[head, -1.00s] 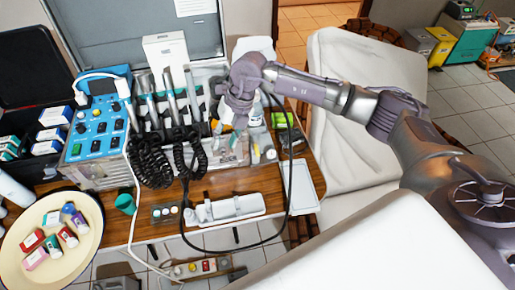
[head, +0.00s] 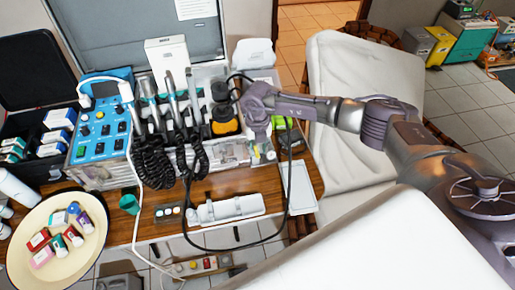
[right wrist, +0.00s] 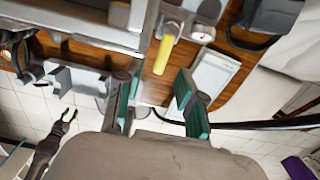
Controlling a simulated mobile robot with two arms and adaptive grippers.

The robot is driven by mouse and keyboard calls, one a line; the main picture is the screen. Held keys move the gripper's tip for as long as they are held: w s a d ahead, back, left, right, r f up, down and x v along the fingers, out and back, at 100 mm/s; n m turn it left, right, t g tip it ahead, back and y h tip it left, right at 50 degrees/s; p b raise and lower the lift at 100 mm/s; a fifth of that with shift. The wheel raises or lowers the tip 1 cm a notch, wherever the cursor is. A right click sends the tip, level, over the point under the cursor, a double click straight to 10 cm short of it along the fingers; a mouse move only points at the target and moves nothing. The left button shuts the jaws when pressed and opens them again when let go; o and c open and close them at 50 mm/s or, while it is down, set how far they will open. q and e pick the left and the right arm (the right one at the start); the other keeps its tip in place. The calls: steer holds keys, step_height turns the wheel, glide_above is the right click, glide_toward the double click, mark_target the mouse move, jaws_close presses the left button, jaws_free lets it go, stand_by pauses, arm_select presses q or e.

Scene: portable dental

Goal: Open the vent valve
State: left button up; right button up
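A yellow lever (right wrist: 163,54) on a pale fitting, which looks like the vent valve, sits at the unit's front edge in the right wrist view. In the head view a small yellow part (head: 271,156) shows there, just by my right gripper (head: 262,152). In the right wrist view my right gripper (right wrist: 158,106) is open, its green-padded fingers spread apart with nothing between them. The lever lies beyond the fingertips, apart from them.
A round gauge (right wrist: 203,33) sits right of the lever. A white tray (head: 298,187) lies at the table's right edge. A black hose (head: 288,205) loops around the front. The padded chair (head: 355,140) is to the right.

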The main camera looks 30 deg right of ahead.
steer(key=shift+f, duration=1)
jaws_close()
